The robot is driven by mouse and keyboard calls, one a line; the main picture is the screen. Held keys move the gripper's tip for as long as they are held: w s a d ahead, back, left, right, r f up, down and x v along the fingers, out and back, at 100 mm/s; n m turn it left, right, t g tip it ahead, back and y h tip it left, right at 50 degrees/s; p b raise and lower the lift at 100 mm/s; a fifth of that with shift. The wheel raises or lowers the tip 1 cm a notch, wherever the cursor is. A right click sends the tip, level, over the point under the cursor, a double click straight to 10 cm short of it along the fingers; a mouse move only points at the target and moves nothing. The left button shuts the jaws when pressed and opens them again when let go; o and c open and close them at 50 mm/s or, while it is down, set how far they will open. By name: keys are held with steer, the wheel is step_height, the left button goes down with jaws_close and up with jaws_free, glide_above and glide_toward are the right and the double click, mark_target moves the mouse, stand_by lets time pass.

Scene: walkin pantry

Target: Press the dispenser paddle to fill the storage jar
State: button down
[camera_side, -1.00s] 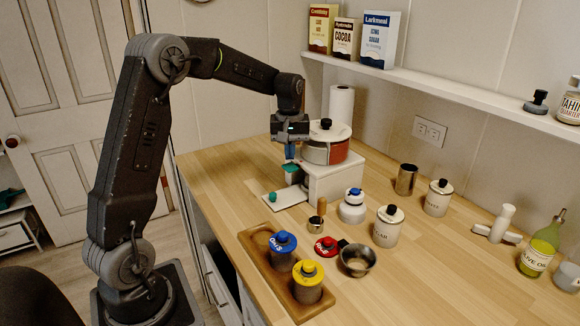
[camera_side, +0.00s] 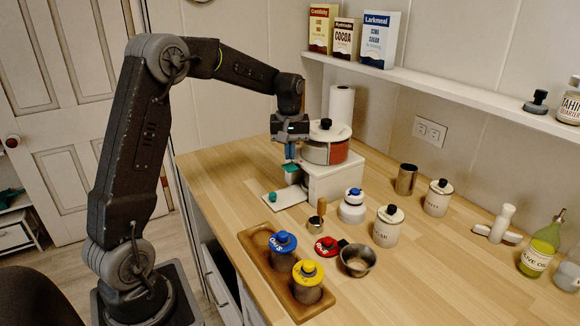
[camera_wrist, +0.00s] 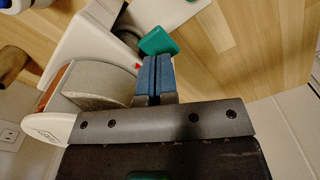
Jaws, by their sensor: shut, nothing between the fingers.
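The dispenser has a white base (camera_side: 333,183) and a round hopper with reddish contents (camera_side: 326,152) under a white lid with a black knob. Its teal paddle (camera_side: 291,174) sticks out from the front left side. My gripper (camera_side: 290,152) is shut and empty, pointing down just above the paddle. In the wrist view, my blue fingertips (camera_wrist: 153,58) are pressed together close to the teal paddle (camera_wrist: 157,41); I cannot tell whether they touch it. A white plate (camera_side: 292,194) with a teal knob lies below the paddle. I cannot make out a jar under the dispenser.
A wooden tray (camera_side: 258,236) holds a blue-lidded jar (camera_side: 283,252) and a yellow-lidded jar (camera_side: 307,285). The counter left of the dispenser is clear.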

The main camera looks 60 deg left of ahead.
steer(key=shift+f, duration=0.1)
stand_by(0.3)
steer(key=shift+f, duration=0.25)
steer(key=shift+s+f, duration=0.1)
steer(key=shift+f, duration=0.1)
stand_by(2.8)
steer(key=shift+r, duration=0.1)
steer(key=shift+r, duration=1)
